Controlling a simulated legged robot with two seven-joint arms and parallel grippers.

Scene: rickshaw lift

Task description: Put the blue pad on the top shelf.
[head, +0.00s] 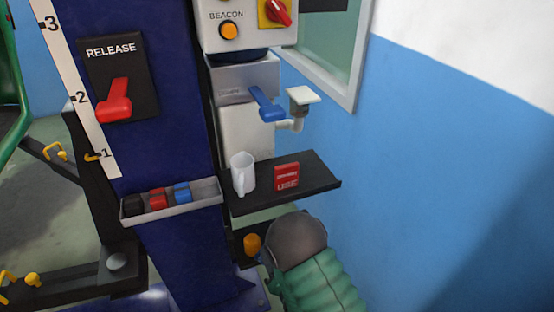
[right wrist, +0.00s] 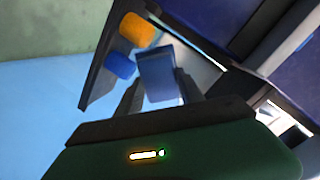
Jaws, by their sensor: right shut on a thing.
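In the right wrist view, my right gripper (right wrist: 157,98) is shut on a blue block-like thing that looks like the blue pad (right wrist: 157,72). The pad sits between the two dark fingers, in front of a dark shelf (right wrist: 97,80). In the head view my right arm (head: 318,275) comes up from the bottom, below and in front of the black upper shelf (head: 318,182); its fingers and the pad are hidden there. That shelf bears a white mug (head: 242,174) and a red box (head: 287,176). My left gripper is not in view.
An orange cylinder (right wrist: 137,29) and a blue cylinder (right wrist: 120,65) are on the dark shelf beside the pad. A grey tray (head: 205,199) with black, red and blue blocks is left of the upper shelf. A blue-handled tap (head: 266,103) is above it. The shelf's right end is bare.

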